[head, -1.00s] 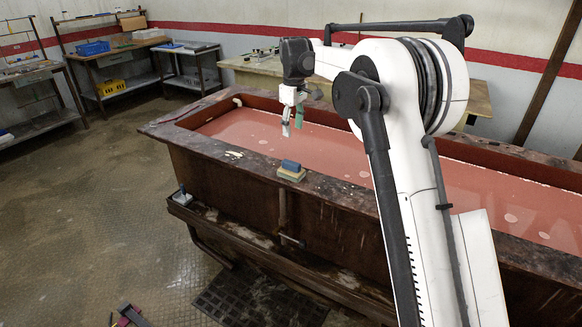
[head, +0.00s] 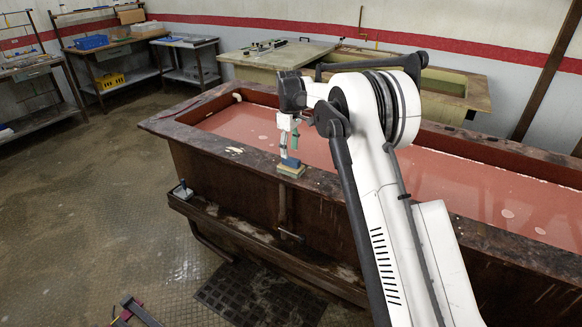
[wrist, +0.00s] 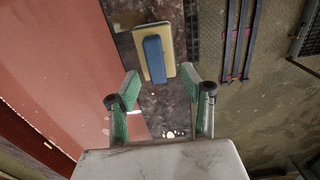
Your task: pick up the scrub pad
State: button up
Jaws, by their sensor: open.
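The scrub pad (head: 291,171) lies on the near rim of the red-filled tank; it is a pale yellow block with a blue block on top. In the wrist view the scrub pad (wrist: 167,40) lies flat just beyond my fingertips, its blue top facing me. My gripper (head: 288,147) is just above and beside it in the head view and partly overlaps it there. In the wrist view my gripper (wrist: 160,78) is open and empty, its green-lined fingers spread to either side of the pad's near end. I cannot tell the exact height gap.
The tank rim (head: 335,187) is dark and stained, with the red pool (head: 240,130) behind it. A small blue-topped item (head: 182,190) stands on the tank's lower front ledge. A floor grate (head: 258,293) lies below. Worktables stand against the back wall.

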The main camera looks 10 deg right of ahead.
aim_at(291, 158)
jog(key=shift+w+d+f+p, duration=0.15)
jog(key=shift+f+p, duration=0.15)
jog(key=shift+f, duration=1.05)
jog(key=shift+d+f+p, duration=0.1)
jog(key=shift+f+p, duration=0.15)
jog(key=shift+f, duration=1.05)
grip_shut()
